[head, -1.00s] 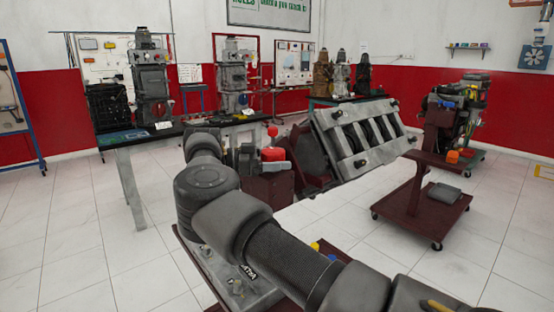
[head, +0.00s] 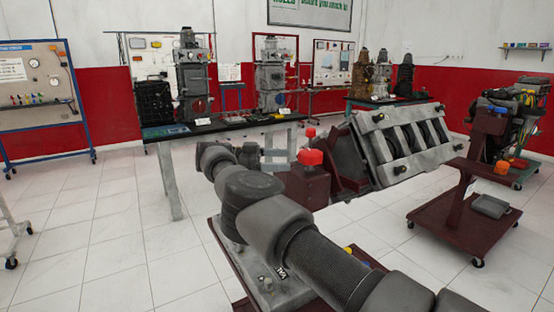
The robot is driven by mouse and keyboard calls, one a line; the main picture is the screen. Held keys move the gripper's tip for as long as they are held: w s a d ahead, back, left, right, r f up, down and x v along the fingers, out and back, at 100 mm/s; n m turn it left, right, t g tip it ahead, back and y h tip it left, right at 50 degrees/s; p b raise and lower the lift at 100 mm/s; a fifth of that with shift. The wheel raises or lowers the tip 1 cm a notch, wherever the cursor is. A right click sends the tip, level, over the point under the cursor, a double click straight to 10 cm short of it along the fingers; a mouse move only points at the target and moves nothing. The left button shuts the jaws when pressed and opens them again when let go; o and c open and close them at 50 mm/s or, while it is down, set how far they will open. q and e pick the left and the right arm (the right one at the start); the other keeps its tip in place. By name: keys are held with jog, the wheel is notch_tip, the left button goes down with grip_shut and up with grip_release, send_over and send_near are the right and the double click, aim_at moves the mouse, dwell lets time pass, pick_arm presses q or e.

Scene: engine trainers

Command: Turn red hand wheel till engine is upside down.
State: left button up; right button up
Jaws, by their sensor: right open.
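The grey engine block (head: 400,148) hangs tilted on a dark red stand at centre right, its row of openings facing me. The red hand wheel shows as a red knob (head: 311,158) and a smaller red knob (head: 311,132) on the stand's left end. My right gripper (head: 278,153) is open, just left of the red knobs. It appears apart from them, but its fine outline is hard to make out. My right arm crosses in front of the stand and hides its lower part. My left gripper is out of view.
A second engine stand on wheels (head: 465,222) is at the right. A long dark table (head: 225,125) with engine parts stands behind. A blue-framed board (head: 35,85) is at the far left.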

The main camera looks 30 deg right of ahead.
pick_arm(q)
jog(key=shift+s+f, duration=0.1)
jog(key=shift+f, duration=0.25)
pick_arm(e)
jog(key=shift+w+a, duration=0.2)
jog(key=shift+a, duration=0.1)
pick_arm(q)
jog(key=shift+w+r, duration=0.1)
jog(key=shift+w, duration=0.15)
